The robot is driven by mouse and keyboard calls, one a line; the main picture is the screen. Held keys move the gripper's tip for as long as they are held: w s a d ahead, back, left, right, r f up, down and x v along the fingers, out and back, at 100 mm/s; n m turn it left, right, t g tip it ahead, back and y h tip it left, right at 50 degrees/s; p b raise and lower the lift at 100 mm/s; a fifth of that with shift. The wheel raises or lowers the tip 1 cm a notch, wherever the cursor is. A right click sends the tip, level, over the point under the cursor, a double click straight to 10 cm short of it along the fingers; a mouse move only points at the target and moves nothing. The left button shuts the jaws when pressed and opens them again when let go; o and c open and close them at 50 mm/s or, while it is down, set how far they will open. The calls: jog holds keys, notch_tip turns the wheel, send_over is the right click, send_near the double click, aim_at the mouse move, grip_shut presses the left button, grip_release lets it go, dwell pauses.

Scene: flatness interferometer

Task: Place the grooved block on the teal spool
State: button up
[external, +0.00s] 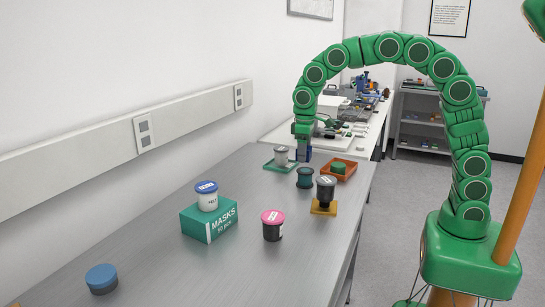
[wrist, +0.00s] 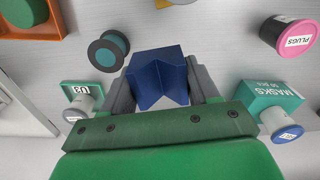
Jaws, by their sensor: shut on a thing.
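A dark blue grooved block (wrist: 157,72) is held between the two fingers of my gripper (wrist: 160,88), its V-shaped notch facing the wrist camera. In the external view, my gripper (external: 303,146) and the blue block (external: 304,155) are near the far end of the bench, just behind the teal spool in the picture. The teal spool (external: 305,178), with dark flanges, stands upright on the bench with nothing on it. In the wrist view the spool (wrist: 109,50) lies up and left of the block, apart from it.
A green tray (external: 270,167) with a grey jar is left of the spool; an orange tray (external: 350,172) with a green piece is right. A pink-lidded jar (external: 272,230) and green masks box (external: 210,228) are nearer the camera.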

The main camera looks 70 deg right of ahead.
jog(key=s+d+r+m, duration=0.1)
jog(key=s+d+r, duration=0.3)
jog(key=s+d, duration=0.65)
send_near(305, 170)
jog(key=shift+s+f, duration=0.8)
jog(key=shift+w+f, duration=0.7)
jog(key=shift+f, duration=1.75)
jog(key=shift+f, duration=0.15)
jog(key=o, duration=1.2)
jog(key=shift+o, duration=0.2)
